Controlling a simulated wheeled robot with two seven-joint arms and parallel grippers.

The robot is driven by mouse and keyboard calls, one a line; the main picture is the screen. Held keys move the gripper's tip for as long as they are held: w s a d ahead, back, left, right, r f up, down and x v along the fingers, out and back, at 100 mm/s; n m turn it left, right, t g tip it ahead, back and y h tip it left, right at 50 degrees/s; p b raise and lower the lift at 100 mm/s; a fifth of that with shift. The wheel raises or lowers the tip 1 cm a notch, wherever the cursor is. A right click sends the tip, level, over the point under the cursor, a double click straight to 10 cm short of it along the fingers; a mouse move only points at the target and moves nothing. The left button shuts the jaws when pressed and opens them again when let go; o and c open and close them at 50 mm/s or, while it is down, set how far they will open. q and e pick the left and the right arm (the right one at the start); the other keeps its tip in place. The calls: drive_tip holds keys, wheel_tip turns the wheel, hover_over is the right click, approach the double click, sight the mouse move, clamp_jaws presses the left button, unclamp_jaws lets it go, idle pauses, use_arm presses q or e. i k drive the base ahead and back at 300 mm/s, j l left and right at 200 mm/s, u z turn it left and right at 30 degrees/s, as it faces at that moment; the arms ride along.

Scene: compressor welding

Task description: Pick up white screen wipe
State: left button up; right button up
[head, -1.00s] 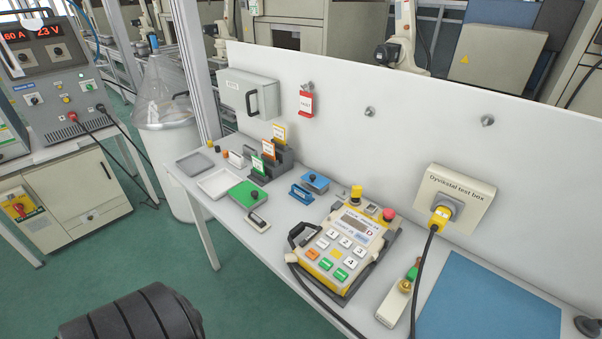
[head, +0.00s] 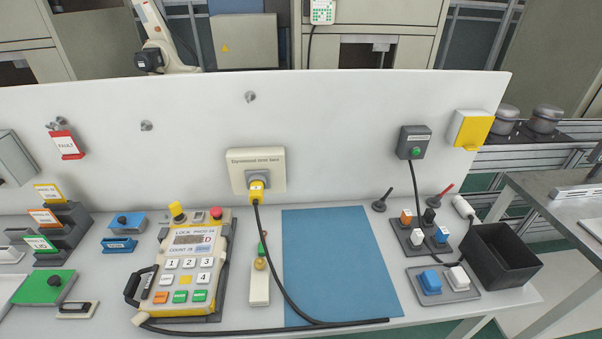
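A small white block (head: 457,277), which looks like the white screen wipe, lies on a grey tray (head: 468,294) at the right front of the table. A blue block (head: 430,283) of similar shape lies on the same tray, just left of it. Another small white piece (head: 418,238) sits in a dark holder (head: 399,234) behind the tray, so I cannot be fully sure which is the wipe. Neither of my grippers shows in the head view.
A black open bin (head: 503,262) stands right of the tray. A blue mat (head: 335,260) lies to its left, crossed by a black cable (head: 270,265). A yellow and white control pendant (head: 190,265) lies further left. A white panel (head: 330,120) closes the back.

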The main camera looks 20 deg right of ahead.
sight(457, 277)
drive_tip(key=z, duration=1.9)
